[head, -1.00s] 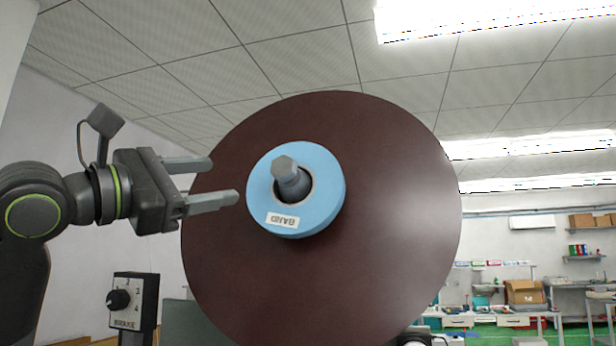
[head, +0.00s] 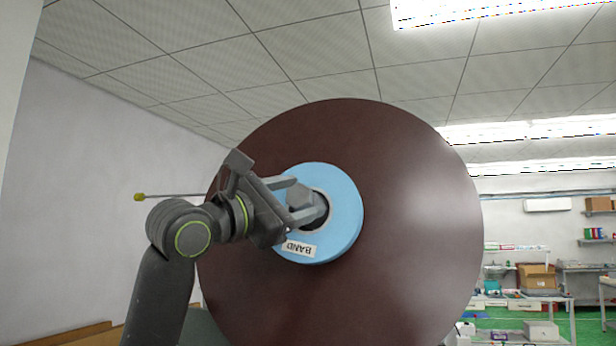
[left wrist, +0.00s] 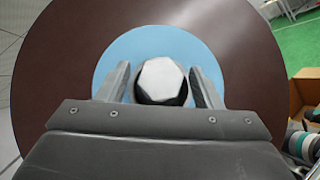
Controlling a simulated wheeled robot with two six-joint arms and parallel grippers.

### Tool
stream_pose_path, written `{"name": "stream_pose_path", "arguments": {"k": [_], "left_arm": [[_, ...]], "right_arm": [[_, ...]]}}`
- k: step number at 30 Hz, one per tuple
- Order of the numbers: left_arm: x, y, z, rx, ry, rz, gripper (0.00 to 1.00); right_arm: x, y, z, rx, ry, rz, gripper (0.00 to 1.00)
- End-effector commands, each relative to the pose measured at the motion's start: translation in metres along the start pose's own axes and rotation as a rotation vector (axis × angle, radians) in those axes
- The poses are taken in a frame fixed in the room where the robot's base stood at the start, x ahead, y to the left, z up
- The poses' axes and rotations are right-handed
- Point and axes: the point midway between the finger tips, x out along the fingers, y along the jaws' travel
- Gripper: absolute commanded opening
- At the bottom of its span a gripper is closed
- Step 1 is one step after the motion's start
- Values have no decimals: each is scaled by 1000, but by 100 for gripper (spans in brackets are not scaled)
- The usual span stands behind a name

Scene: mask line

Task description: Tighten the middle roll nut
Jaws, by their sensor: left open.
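The roll nut (head: 301,194) is a grey hexagonal nut at the centre of a light blue roll (head: 345,215) labelled "BAND", in front of a large dark brown disc (head: 410,200). My left gripper (head: 291,199) is open, with its fingers at the nut. In the left wrist view the nut's hexagonal face (left wrist: 161,80) sits between the two fingers (left wrist: 162,88), with a gap visible on each side. My right gripper is not in view.
A thin rod with a yellow tip (head: 140,197) sticks out at the left behind my arm. Shelves and a cardboard box (head: 537,277) stand far back on the right. In the left wrist view a box (left wrist: 305,92) shows at the right edge.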

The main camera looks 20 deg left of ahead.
Motion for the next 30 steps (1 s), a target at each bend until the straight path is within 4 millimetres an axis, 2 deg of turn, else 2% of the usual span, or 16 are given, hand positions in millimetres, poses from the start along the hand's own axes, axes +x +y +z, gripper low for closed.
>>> {"name": "stream_pose_path", "arguments": {"k": [1,6,18,28,30], "left_arm": [[9,2,2,-4,1,-3,59],[23,1,1,-2,0,-2,59],[28,0,-1,1,1,0,59],[28,0,0,1,0,0,16],[28,0,0,1,0,-1,15]], "right_arm": [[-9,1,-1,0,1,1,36],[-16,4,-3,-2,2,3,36],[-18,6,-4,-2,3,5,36],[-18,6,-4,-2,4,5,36],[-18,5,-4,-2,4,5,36]]}}
